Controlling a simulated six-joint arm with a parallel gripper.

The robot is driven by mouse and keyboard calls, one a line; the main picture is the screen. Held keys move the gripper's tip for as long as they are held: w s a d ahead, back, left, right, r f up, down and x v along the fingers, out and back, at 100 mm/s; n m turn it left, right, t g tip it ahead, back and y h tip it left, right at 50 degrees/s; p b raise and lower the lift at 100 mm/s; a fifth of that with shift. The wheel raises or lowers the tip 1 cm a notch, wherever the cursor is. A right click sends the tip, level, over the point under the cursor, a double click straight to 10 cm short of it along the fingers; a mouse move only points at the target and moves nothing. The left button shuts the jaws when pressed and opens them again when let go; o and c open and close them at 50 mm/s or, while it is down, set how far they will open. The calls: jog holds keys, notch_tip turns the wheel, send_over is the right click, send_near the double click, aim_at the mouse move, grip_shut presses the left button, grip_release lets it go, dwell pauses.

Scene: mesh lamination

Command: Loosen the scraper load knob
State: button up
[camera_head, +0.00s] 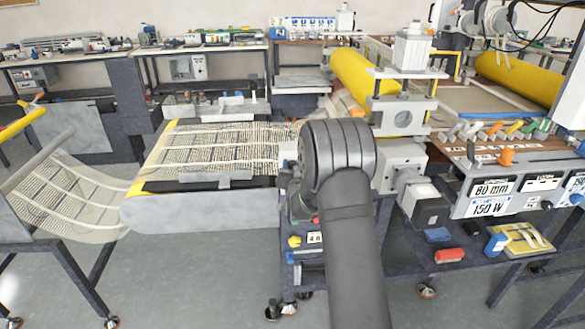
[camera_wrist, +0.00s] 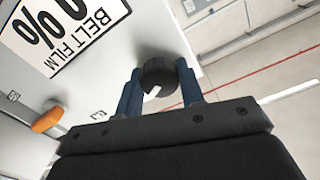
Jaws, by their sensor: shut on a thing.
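In the wrist view, a round black knob (camera_wrist: 152,69) with a white mark on its edge stands on a pale panel. My gripper (camera_wrist: 158,73) is shut on it, with one blue finger on each side. No label that names this knob as the scraper load knob is readable. A white sign reading "BELT FILM" with a percent mark (camera_wrist: 62,30) is on the panel to the left. In the head view my own arm hides the gripper and the knob.
An orange handle (camera_wrist: 48,118) sticks out from the panel left of my gripper. In the head view, a mesh-covered table (camera_head: 172,212) lies left of my arm. Yellow rollers (camera_head: 362,78) and a panel with signs (camera_head: 480,205) are to the right.

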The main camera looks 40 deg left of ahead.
jog(key=shift+n, duration=0.3)
jog(key=n, duration=1.1)
jog(key=shift+n, duration=0.3)
dwell(0.4)
jog(key=o, duration=1)
jog(key=shift+s, duration=0.1)
